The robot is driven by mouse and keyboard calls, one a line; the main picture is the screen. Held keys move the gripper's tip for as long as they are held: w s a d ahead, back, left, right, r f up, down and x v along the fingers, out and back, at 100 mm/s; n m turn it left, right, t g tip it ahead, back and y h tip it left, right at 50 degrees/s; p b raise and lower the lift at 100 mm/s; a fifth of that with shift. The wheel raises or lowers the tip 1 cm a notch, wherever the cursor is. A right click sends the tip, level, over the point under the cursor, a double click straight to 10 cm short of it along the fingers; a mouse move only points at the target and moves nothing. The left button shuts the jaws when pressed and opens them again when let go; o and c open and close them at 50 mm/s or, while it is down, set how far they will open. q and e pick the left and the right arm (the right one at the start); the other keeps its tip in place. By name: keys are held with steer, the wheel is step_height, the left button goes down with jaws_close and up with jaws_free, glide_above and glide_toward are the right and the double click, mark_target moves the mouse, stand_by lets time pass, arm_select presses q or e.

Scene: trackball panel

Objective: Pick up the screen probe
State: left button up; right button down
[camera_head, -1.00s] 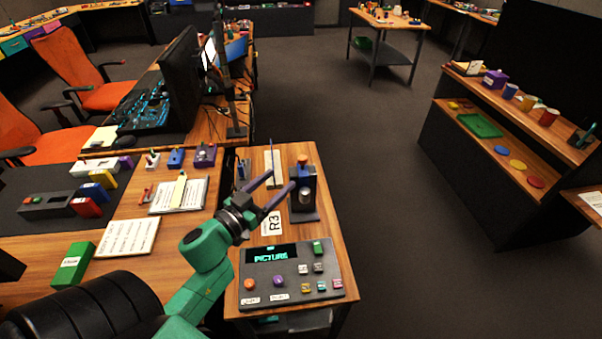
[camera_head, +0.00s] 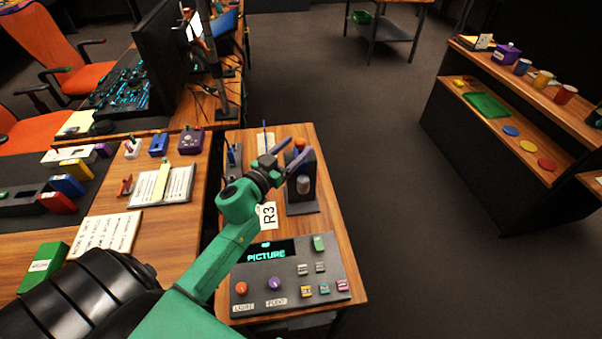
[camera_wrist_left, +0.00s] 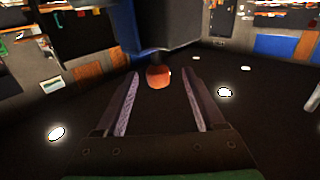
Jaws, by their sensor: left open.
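A dark upright stand (camera_head: 309,205) with a grey cylinder in it is on the small wooden table, behind the R3 label. An orange rounded top (camera_head: 300,144) shows at its upper end. I take this orange-topped piece for the screen probe, though its shaft is hard to make out. My left gripper (camera_head: 299,152) is open, its fingers pointing at the stand's top. In the left wrist view the orange top (camera_wrist_left: 158,77) appears between the two spread fingers, beneath a dark block; whether they touch it I cannot tell. My right gripper is out of view.
A control panel (camera_head: 287,270) with a PICTURE display, knobs and buttons is at the table's front. A pale holder (camera_head: 265,145) with a thin blue stick and a dark holder (camera_head: 232,160) stand left of the stand. Open floor is to the right.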

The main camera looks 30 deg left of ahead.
arm_select(q)
steer(key=w, duration=0.3)
steer(key=w+d, duration=0.1)
steer(key=w, duration=0.1)
steer(key=shift+w+f+p, duration=0.1)
steer(key=shift+w+p, duration=0.1)
steer(key=shift+p, duration=0.15)
steer(key=shift+s, duration=0.1)
jaws_close()
stand_by(0.8)
